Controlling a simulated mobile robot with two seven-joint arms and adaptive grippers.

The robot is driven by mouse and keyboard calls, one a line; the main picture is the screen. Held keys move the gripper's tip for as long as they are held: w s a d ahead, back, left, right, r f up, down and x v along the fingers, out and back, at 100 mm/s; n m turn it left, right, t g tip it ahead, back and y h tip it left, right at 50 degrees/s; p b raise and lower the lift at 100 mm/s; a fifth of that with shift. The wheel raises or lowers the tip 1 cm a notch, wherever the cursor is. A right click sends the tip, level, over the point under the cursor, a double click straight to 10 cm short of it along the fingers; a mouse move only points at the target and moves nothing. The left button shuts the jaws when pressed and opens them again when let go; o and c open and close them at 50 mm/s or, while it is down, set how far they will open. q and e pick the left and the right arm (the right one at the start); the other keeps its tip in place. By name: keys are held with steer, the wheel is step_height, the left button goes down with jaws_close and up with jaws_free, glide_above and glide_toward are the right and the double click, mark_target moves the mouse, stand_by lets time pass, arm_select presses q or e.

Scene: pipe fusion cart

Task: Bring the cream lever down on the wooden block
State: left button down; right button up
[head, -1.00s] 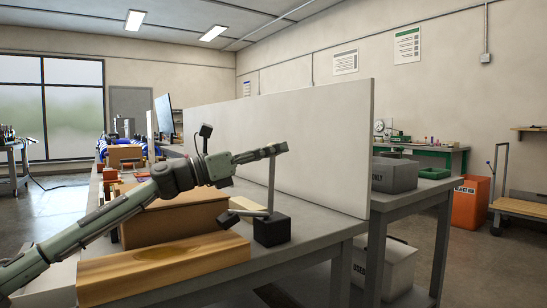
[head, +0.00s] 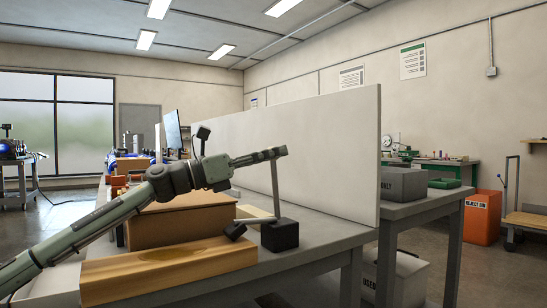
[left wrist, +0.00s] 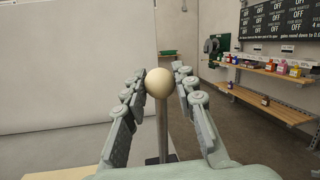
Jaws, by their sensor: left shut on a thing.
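The cream lever shows as a round cream knob (left wrist: 158,83) on a grey rod in the left wrist view. In the head view its grey rod (head: 275,190) stands nearly upright from a black base (head: 280,235) near the bench edge. A short arm with a dark pad (head: 235,230) reaches left from the base, near the wooden block's right end; contact cannot be told. My left gripper (head: 279,153) is shut on the knob, with a finger at each side (left wrist: 160,86). The long wooden block (head: 150,278) lies in front, with a hollow in its top. My right gripper is not in view.
A brown box (head: 180,222) stands behind the wooden block, under my left arm. A tall pale panel (head: 320,145) rises close behind the lever. A grey bin (head: 402,184) sits on the table to the right. Open floor lies beyond.

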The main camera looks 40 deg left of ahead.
arm_select(q)
steer(key=shift+d+f, duration=0.15)
steer(key=shift+f, duration=0.2)
steer(key=c, duration=1.6)
jaws_free()
steer(key=shift+s, duration=0.1)
steer(key=shift+o, duration=1.4)
steer(key=shift+s+a+r, duration=0.1)
steer(key=shift+s+a, duration=0.05)
steer(key=shift+a, duration=0.1)
steer(key=shift+o, duration=0.6)
steer(key=shift+r, duration=0.1)
steer(key=shift+a, duration=0.1)
steer(key=v, duration=0.7)
steer(key=shift+s, duration=0.25)
